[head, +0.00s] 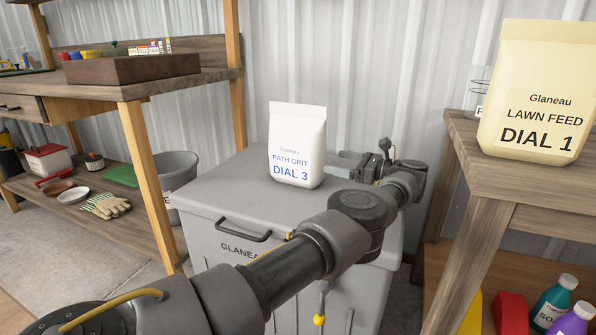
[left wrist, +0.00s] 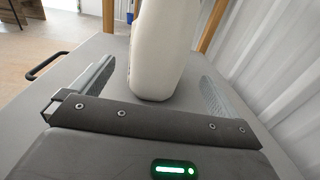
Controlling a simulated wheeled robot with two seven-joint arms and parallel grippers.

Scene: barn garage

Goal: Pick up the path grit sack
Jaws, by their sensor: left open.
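The path grit sack (head: 297,146) is white and marked "PATH GRIT DIAL 3". It stands upright on the lid of a grey bin (head: 228,188). My left gripper (head: 341,164) reaches it from the right side, low down by the sack's base. In the left wrist view the sack (left wrist: 158,48) stands between the two open fingers of the left gripper (left wrist: 154,85), with gaps showing on both sides. Its top is cut off there. My right gripper is not in view.
A lawn feed sack (head: 533,95) marked "DIAL 1" stands on a wooden bench (head: 490,178) at right. A wooden workbench (head: 122,92) with a brown tray stands at left, with a grey bucket (head: 178,168) beside it. A corrugated wall (head: 350,70) closes the back.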

